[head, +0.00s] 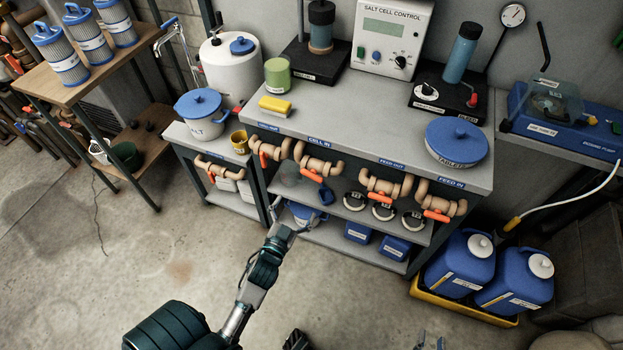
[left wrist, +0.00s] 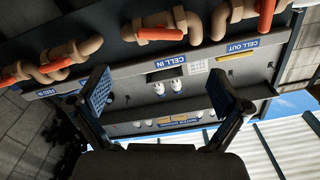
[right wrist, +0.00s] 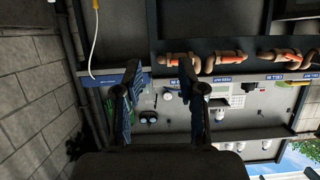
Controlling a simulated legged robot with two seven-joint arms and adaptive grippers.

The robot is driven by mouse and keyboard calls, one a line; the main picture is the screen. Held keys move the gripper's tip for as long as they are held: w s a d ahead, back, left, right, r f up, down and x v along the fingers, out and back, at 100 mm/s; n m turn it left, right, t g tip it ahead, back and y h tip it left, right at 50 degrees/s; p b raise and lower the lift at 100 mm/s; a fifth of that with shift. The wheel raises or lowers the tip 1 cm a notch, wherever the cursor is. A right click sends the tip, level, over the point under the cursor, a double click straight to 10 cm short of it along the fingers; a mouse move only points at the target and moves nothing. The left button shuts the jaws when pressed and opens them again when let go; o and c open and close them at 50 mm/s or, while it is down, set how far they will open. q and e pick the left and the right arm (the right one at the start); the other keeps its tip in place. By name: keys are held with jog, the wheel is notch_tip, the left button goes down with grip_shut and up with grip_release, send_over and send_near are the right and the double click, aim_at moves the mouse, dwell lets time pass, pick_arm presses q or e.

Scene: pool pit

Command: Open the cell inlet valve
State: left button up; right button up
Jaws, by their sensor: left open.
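The cell inlet valve is the tan pipe valve (head: 320,165) below the CELL IN label (head: 319,142) on the bench front. Its orange handle (head: 312,176) looks roughly in line with the horizontal pipe. The left wrist view shows this handle (left wrist: 160,34) beyond the CELL IN label (left wrist: 170,62). My left gripper (head: 291,210) is open and empty, in front of and below the valve, apart from it. Its fingers are wide apart in the left wrist view (left wrist: 158,92). My right gripper (head: 430,343) barely shows at the bottom edge; its fingers (right wrist: 159,78) are apart with nothing between them.
A cell outlet valve (head: 263,158) sits close left of the inlet valve, and two feed valves (head: 382,192) (head: 437,212) sit to the right. A lower shelf (head: 340,258) with jars and boxes lies beneath. Blue jugs (head: 462,262) stand at the right. Floor in front is open.

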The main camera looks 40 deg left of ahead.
aim_at(311, 178)
pick_arm(q)
jog(key=b+x, duration=0.1)
jog(key=x, duration=1)
jog(key=shift+w+b, duration=0.15)
jog(key=shift+b, duration=0.2)
pick_arm(e)
jog(key=r+t, duration=0.1)
jog(key=w+r+t, duration=0.1)
jog(key=r, duration=0.1)
jog(key=a+r+t+y, duration=0.1)
jog(key=shift+w+a+r+t, duration=0.1)
jog(key=shift+w+r+t, duration=0.2)
jog(key=shift+w+t, duration=0.1)
pick_arm(q)
jog(key=c, duration=1.1)
